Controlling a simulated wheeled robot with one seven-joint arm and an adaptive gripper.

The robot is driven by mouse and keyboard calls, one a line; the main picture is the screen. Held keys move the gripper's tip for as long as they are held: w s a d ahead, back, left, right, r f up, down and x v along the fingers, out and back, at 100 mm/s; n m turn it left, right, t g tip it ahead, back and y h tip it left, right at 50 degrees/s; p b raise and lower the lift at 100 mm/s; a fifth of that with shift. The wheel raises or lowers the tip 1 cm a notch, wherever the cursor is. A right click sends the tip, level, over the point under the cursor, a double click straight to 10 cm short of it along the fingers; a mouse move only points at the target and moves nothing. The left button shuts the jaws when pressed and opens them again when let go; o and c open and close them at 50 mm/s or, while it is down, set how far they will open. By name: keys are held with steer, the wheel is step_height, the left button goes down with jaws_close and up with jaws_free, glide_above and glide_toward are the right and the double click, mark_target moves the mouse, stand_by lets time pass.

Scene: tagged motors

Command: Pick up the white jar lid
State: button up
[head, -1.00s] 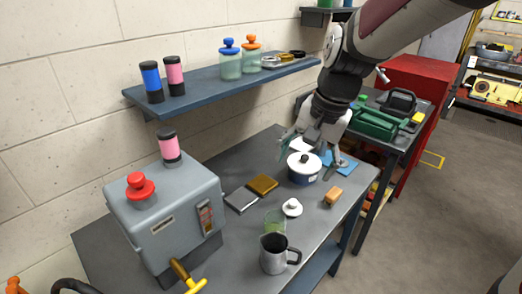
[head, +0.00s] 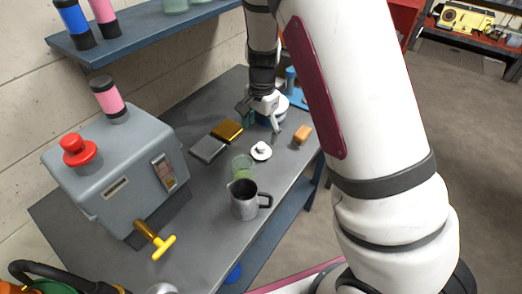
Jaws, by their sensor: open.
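The white jar lid (head: 260,151), a small round disc with a knob, lies on the grey workbench (head: 208,210). It is just behind a clear greenish glass jar (head: 242,168). My gripper (head: 262,122) is above the bench, behind the lid in the picture and apart from it. Its fingers are spread and nothing shows between them as held.
A metal jug (head: 244,200) stands in front of the jar. A gold case (head: 227,130) and a silver case (head: 207,149) lie to the left. A grey machine (head: 120,175) stands farther left.

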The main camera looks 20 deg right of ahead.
mark_target(262, 144)
steer(key=shift+d+f+p, duration=0.1)
steer(key=shift+f+p, duration=0.2)
steer(key=shift+f, duration=3.45)
steer(key=c, duration=1)
